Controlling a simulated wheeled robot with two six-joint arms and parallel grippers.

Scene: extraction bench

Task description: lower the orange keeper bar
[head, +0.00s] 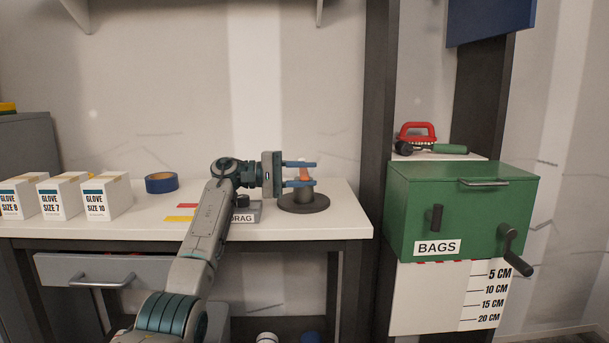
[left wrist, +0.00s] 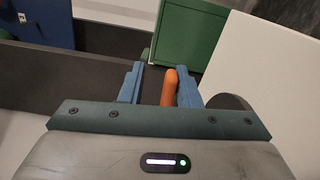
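The orange keeper bar (head: 305,174) shows on a short grey post with a dark round base (head: 304,204), near the right end of the white bench. My left gripper (head: 311,173) reaches in from the left with its blue fingers apart, one above and one below the orange part. In the left wrist view the orange bar (left wrist: 169,88) lies between the fingers of the left gripper (left wrist: 160,72), close to the right finger, with a clear gap to the left one. Part of the bar and post is hidden by the fingers. My right gripper is not in view.
A grey block labelled DRAG (head: 243,216) sits beside the post, partly behind my arm. Blue tape (head: 161,183) and several glove boxes (head: 105,197) stand at left. A green BAGS box (head: 462,212) with a crank is right, past a dark upright (head: 374,120).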

